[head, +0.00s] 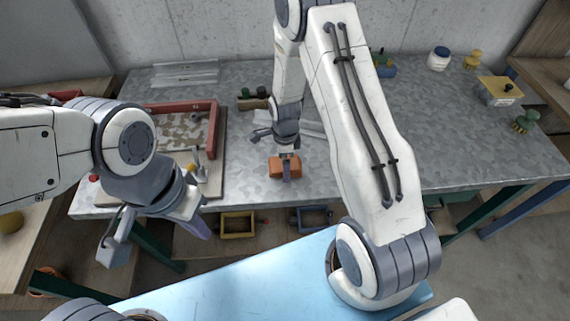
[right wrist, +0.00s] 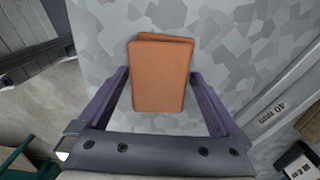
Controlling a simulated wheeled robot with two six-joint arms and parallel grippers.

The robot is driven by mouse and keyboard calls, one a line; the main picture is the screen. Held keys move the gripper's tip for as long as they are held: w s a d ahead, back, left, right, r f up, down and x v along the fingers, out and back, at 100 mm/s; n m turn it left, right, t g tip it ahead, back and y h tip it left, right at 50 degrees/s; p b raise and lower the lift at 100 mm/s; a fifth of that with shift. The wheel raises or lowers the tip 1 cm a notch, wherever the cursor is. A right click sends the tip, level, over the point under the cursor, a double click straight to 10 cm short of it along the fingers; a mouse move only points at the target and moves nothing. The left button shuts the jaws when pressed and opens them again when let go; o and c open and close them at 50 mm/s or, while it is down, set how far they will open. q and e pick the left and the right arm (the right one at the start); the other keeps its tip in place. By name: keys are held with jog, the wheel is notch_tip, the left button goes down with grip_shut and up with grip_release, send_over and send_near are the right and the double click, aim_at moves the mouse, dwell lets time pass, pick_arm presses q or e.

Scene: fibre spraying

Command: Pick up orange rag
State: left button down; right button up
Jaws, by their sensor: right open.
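The orange rag (head: 277,168) is a folded rectangular pad on the grey speckled table, near its front edge in the head view. In the right wrist view the rag (right wrist: 162,75) lies between the two purple fingers, with a gap on each side. My right gripper (right wrist: 158,78) is open around or just above it; I cannot tell how low the fingertips are. In the head view my right gripper (head: 287,165) partly covers the rag. My left gripper (head: 158,243) is open and empty, in front of the table at the left.
A red-edged tray (head: 214,128) stands left of the rag on the table (head: 455,150). Clear strips (head: 185,75), a white jar (head: 438,58) and a yellow box (head: 499,91) stand farther back. The table's right middle is clear. Yellow (head: 238,235) and blue bins sit below the front edge.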

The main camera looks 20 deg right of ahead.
jog(key=c, duration=1.2)
jog(key=shift+r, duration=0.1)
jog(key=shift+r+b, duration=0.3)
jog(key=shift+r, duration=0.25)
notch_tip(320, 180, up, 3)
jog(key=shift+w+f+b, duration=0.1)
jog(key=shift+f+b, duration=0.05)
jog(key=shift+b, duration=0.35)
jog(key=s+d+r, duration=0.2)
jog(key=d, duration=0.1)
jog(key=s+d+r+b, duration=0.1)
jog(key=s+d+r, duration=0.1)
jog(key=s, duration=0.1)
jog(key=s+d+r+b, duration=0.1)
jog(key=s+d+r, duration=0.2)
jog(key=shift+d, duration=0.3)
